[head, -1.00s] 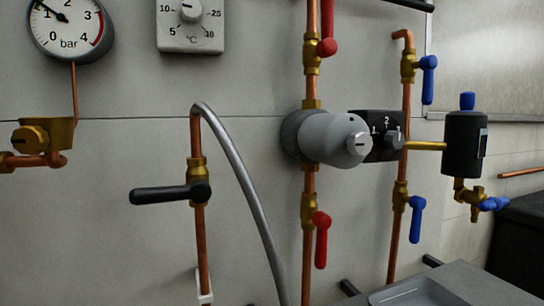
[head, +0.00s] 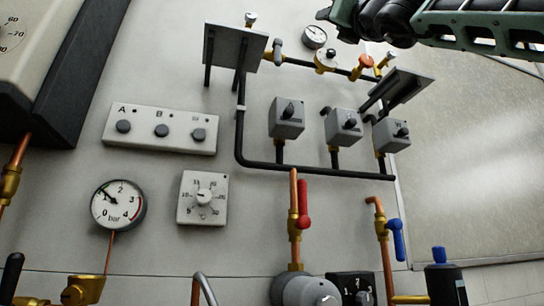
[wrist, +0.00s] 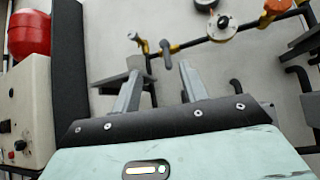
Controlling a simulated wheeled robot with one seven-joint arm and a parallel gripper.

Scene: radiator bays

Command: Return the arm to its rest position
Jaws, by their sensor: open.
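My gripper (wrist: 160,68) shows in the wrist view with its two grey fingers apart and nothing visible between them. Its pale green body fills the bottom of that view. The fingers point toward the wall with dark pipework; I cannot tell how far off it is. In the head view my arm (head: 470,22) reaches in from the upper right, dark and pale green, in front of the upper wall. I cannot make out the fingers in the head view.
Black pipework carries several grey valve boxes (head: 286,118) and grey shelf-like plates (head: 232,46). Left are a switch panel (head: 160,130), pressure gauge (head: 118,205) and thermostat (head: 203,198). Red (head: 304,204) and blue (head: 398,240) levers sit lower. A red vessel (wrist: 28,34) shows in the wrist view.

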